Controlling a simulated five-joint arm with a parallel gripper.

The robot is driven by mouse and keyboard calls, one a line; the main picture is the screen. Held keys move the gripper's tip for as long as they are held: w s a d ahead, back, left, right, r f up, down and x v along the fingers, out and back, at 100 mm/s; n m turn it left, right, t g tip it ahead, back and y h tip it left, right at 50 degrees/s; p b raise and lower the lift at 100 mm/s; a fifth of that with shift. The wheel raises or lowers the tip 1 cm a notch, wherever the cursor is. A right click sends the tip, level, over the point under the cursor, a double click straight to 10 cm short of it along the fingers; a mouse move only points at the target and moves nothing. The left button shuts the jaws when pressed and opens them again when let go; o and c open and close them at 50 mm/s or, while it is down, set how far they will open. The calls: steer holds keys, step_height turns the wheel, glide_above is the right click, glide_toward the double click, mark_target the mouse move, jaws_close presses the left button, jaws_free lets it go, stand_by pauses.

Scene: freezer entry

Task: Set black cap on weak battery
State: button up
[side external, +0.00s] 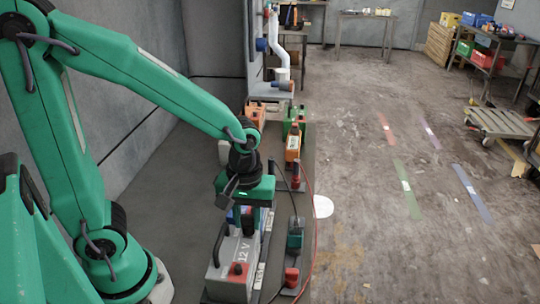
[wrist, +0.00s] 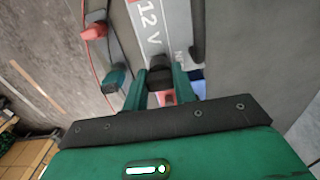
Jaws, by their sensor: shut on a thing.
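The battery (wrist: 150,35) fills the top middle of the wrist view. My gripper (side external: 241,212) is over the battery's far end. In the wrist view my gripper (wrist: 160,86) is shut on a small black cap (wrist: 160,73), held between the green fingers. I cannot tell whether the cap touches the battery. A red part (wrist: 166,97) shows between the fingers. No mark shows which battery is weak.
Orange (side external: 292,149) and green (side external: 298,118) units stand farther back on the bench (side external: 180,215). A green device (side external: 295,233), a red clamp (side external: 291,277) and loose red and black cables lie right of the battery. The floor beyond is mostly open.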

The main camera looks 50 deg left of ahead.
mark_target(247, 215)
steer(key=shift+f, duration=0.35)
steer(key=o, duration=1)
steer(key=shift+r, duration=0.1)
steer(key=shift+r, duration=3.8)
steer(key=shift+a, duration=0.1)
steer(key=shift+s+a+r+m+t, duration=0.3)
steer(key=shift+a+r+m+t, duration=0.2)
steer(key=shift+r+m, duration=0.2)
steer(key=shift+s+a+r+m+t, duration=0.6)
steer(key=shift+a+r+m+t, duration=0.2)
steer(key=shift+m, duration=0.45)
steer(key=shift+s+a+r+m+t, duration=0.65)
steer(key=shift+a+r+m+t, duration=0.15)
steer(key=shift+m, duration=0.5)
steer(key=shift+s+a+r+m+t, duration=0.6)
steer(key=shift+a+r+m+t, duration=0.25)
steer(key=shift+m, duration=0.4)
